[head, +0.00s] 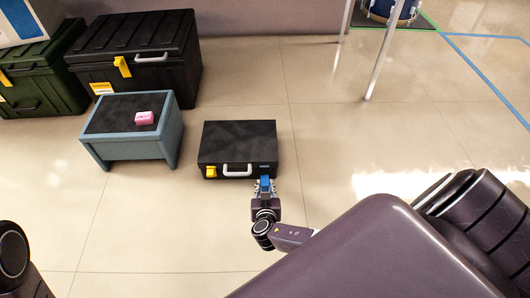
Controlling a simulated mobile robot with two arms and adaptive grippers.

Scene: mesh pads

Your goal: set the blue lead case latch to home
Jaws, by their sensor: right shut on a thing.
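A black case (238,140) lies flat on the floor with its front towards me. It has a white handle (237,170) and a yellow latch (210,172) on the left of the front. My right gripper (265,187) is at the right part of the case's front, shut on a blue latch (265,183). The fingers cover part of this latch, and its exact angle is too small to tell. The case lid looks closed. My left gripper is out of view; only a dark part of my left arm shows at the lower left.
A grey-blue step stool (100,150) with a pink block (144,118) on top stands left of the case. A large black trunk (140,60) and a green trunk (40,75) stand behind. Floor right of the case is clear.

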